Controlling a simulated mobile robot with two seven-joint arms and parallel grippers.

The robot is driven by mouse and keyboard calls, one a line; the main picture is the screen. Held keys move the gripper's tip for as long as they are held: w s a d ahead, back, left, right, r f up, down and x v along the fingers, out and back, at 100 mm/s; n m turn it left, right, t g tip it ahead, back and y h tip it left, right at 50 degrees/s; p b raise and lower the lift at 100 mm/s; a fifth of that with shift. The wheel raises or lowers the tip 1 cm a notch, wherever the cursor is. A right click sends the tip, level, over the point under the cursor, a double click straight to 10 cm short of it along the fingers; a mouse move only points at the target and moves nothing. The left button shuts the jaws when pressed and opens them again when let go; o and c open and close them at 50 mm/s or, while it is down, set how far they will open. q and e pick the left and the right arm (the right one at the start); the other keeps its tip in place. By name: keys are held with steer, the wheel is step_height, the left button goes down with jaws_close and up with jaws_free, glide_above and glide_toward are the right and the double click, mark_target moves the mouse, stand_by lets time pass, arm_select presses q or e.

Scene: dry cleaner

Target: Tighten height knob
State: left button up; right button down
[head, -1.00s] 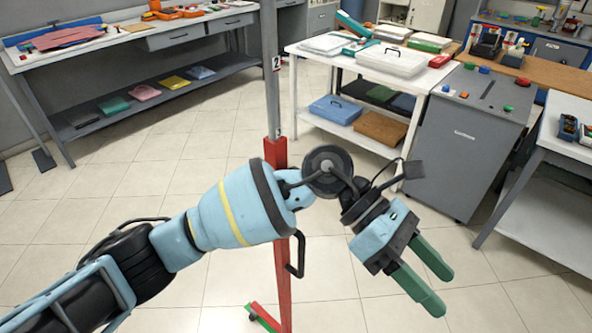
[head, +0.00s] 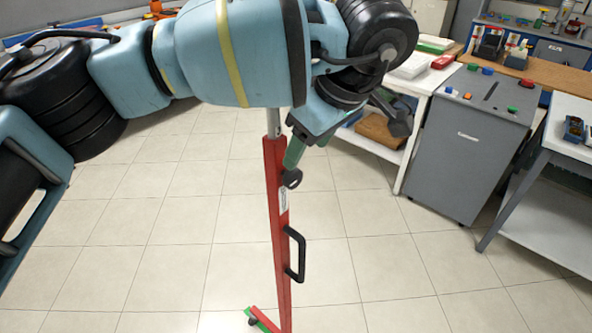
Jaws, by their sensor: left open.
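A red upright post (head: 280,225) with a grey inner pole (head: 273,122) stands on the tiled floor ahead of me. A small black knob (head: 292,178) sticks out on the right side of the post near its top. My left gripper (head: 296,160) points down just above the knob, with green fingers partly hidden by its own body. It is open, and one fingertip is close to the knob; I cannot tell whether they touch. My right gripper is not in view.
A black handle (head: 297,255) is fixed to the post below the knob. The red and green foot (head: 262,319) is at the bottom. A grey cabinet (head: 465,160) and a white table (head: 560,130) stand to the right. The floor around the post is clear.

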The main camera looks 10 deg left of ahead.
mark_target(300, 171)
arm_select(q)
steer(key=shift+x, duration=3.9)
steer(key=shift+s, duration=0.1)
steer(key=c, duration=1)
steer(key=shift+o, duration=0.2)
steer(key=shift+w+d+f+m+g+y, duration=0.1)
steer(key=shift+d+m+g+y, duration=0.05)
steer(key=shift+g+y, duration=0.4)
steer(key=shift+w+d+f+m+g+y, duration=0.15)
steer(key=shift+g+y, duration=0.2)
steer(key=shift+g, duration=0.4)
steer(key=shift+d+m+g+y+p, duration=0.1)
steer(key=shift+m+g+y+p, duration=0.25)
steer(key=shift+g+y, duration=0.35)
